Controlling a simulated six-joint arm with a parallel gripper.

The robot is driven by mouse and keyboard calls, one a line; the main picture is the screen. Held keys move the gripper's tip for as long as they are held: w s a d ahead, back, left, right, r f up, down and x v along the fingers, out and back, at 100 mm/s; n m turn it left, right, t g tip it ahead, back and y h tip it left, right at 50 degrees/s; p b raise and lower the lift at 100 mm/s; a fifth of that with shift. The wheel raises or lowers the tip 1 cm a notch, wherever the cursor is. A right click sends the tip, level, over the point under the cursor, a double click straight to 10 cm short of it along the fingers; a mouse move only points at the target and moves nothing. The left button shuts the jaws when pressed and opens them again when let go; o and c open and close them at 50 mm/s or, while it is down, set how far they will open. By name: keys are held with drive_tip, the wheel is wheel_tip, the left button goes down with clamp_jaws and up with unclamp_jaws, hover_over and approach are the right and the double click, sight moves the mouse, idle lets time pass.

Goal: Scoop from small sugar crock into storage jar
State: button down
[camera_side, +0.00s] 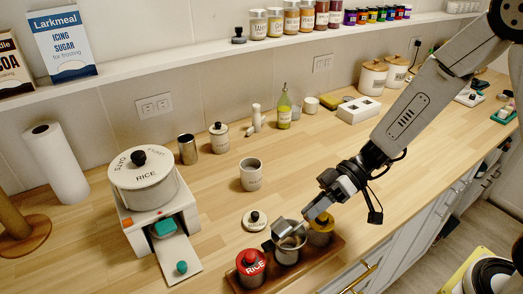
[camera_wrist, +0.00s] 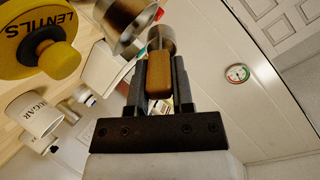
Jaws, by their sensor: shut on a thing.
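My gripper (camera_side: 316,208) is above the front tray, and its fingers show in the wrist view (camera_wrist: 160,84). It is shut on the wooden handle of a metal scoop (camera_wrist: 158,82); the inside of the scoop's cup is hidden. The open metal storage jar (camera_side: 287,256) stands on the tray between the red and yellow jars, just below my gripper. It also shows in the wrist view (camera_wrist: 124,28), close to the scoop. I cannot tell whether they touch. The small white sugar crock (camera_side: 250,180) stands open on the counter behind; the wrist view shows it (camera_wrist: 34,116) at left.
A red RICE jar (camera_side: 251,270) and a yellow LENTILS jar (camera_side: 320,234) flank the storage jar on the wooden tray (camera_side: 318,262). A cream lid (camera_side: 255,221) lies on the counter behind.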

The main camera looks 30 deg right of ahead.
drive_tip(key=shift+r, duration=0.15)
idle(0.3)
drive_tip(key=shift+h, duration=0.6)
wheel_tip(320, 180, up, 7)
drive_tip(key=shift+r, duration=0.15)
drive_tip(key=shift+s+a+h, duration=0.1)
drive_tip(key=shift+a+h, duration=0.2)
drive_tip(key=shift+a, duration=0.05)
drive_tip(key=shift+a+h, duration=0.3)
drive_tip(key=shift+h, duration=0.7)
drive_tip(key=shift+f, duration=2.65)
drive_tip(key=shift+a+r+h, duration=0.15)
drive_tip(key=shift+h, duration=0.15)
drive_tip(key=shift+a+r+h, duration=0.55)
drive_tip(key=shift+a+h, duration=0.15)
drive_tip(key=shift+h, duration=0.8)
drive_tip(key=shift+a+r+h, duration=0.5)
drive_tip(key=shift+a+h, duration=0.25)
drive_tip(key=shift+h, duration=0.75)
drive_tip(key=shift+a+r+h, duration=0.55)
drive_tip(key=shift+a+h, duration=0.15)
drive_tip(key=shift+h, duration=0.8)
